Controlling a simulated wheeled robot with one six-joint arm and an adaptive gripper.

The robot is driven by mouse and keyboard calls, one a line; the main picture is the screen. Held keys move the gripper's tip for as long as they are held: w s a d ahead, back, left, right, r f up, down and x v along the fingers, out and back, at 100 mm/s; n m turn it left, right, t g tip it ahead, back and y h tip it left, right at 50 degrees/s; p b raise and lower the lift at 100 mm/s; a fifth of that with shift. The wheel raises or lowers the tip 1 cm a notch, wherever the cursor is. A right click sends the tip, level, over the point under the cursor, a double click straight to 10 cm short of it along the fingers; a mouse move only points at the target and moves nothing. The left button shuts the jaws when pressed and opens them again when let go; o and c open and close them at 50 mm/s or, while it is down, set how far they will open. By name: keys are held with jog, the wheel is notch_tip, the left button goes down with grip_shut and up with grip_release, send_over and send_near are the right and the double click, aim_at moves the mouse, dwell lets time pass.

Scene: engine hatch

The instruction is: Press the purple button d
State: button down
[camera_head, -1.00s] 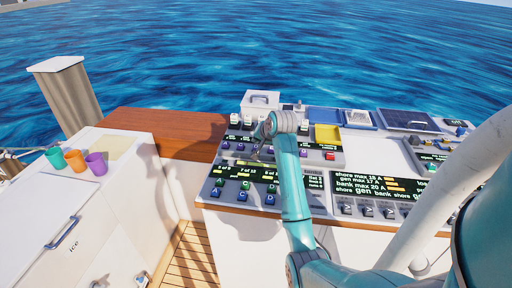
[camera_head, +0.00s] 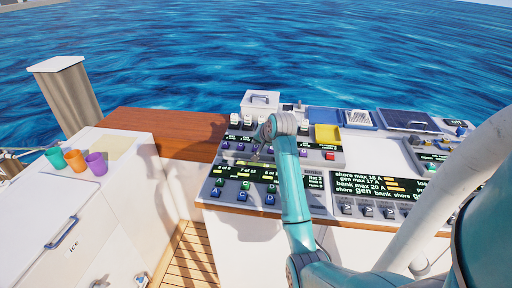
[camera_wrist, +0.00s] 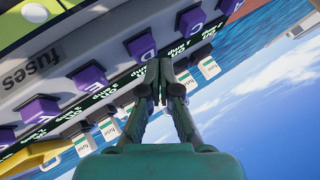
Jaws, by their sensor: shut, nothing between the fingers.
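The purple button D (camera_wrist: 140,46) sits in a row of purple buttons on the grey fuses panel (camera_wrist: 70,50) in the wrist view. My gripper (camera_wrist: 158,72) is shut and empty. Its tips appear just beside button D in the picture, by its lower right edge; I cannot tell if they touch it. In the head view my gripper (camera_head: 256,150) is small and over the purple row, so D cannot be made out there.
Purple button C (camera_wrist: 190,22) and another purple button (camera_wrist: 90,78) flank D closely. White fuse switches (camera_wrist: 186,80) line the panel behind. A white box (camera_head: 260,101) and a yellow tray (camera_head: 327,133) stand farther back. Cups (camera_head: 75,160) are far left.

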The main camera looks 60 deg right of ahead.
jog(key=shift+f, duration=0.85)
dwell(0.7)
jog(key=shift+r, duration=1.25)
jog(key=shift+r, duration=2.55)
notch_tip(320, 180, up, 7)
send_over(257, 147)
